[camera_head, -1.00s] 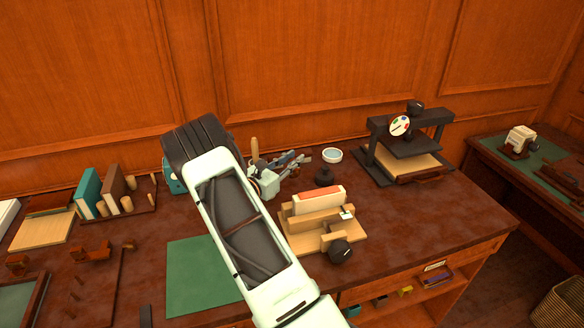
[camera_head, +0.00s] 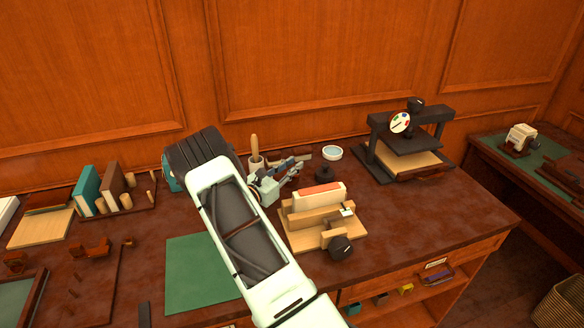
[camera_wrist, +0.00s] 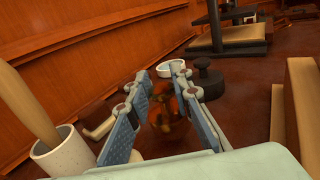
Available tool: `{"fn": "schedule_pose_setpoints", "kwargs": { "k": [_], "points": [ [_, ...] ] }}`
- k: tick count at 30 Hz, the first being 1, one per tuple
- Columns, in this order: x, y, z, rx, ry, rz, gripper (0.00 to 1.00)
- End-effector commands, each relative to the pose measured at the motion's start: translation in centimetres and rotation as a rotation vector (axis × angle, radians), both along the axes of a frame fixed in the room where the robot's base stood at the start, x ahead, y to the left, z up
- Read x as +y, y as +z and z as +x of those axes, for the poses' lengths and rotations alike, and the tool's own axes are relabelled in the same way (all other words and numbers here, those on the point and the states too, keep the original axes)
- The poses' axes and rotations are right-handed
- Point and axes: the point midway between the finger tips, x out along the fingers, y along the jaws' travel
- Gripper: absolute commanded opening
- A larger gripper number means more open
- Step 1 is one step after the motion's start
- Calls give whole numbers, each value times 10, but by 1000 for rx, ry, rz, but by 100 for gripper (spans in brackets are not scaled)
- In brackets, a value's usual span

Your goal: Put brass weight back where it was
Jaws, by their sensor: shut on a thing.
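My gripper (camera_head: 292,172) is over the back middle of the desk, and its two blue-padded fingers also show in the wrist view (camera_wrist: 160,112). The fingers are shut on a shiny brown-orange object between them, which I take to be the brass weight (camera_wrist: 164,108). Its reflective surface and the dark wood behind make its outline hard to see. I cannot make it out in the head view. I cannot tell whether its base touches the desk.
A dark knobbed weight (camera_head: 325,176) and a white round dish (camera_head: 332,153) stand just beyond the fingers. A pot with a wooden handle (camera_wrist: 62,152) is close left. A wooden clamp (camera_head: 322,228) and a black press (camera_head: 408,150) stand right. The desk's right front is clear.

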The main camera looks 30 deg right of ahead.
Motion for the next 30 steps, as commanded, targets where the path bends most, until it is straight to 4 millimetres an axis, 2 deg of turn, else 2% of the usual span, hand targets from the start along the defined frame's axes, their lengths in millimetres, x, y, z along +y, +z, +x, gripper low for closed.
{"fn": "schedule_pose_setpoints", "kwargs": {
  "k": [3, 4, 8, 17, 24, 25, 30],
  "points": [
    [0, -5, -1, 9, 0, 2, 0],
    [0, -7, -2, 12, 0, 5, 23],
    [0, -8, -3, 16, 0, 5, 38],
    [1, -10, -4, 21, 0, 8, 38],
    [2, 6, -5, 22, -1, 7, 38],
    [13, 1, -6, 22, 4, 7, 38],
    [52, 3, -19, 14, 5, 4, 38]
  ]
}}
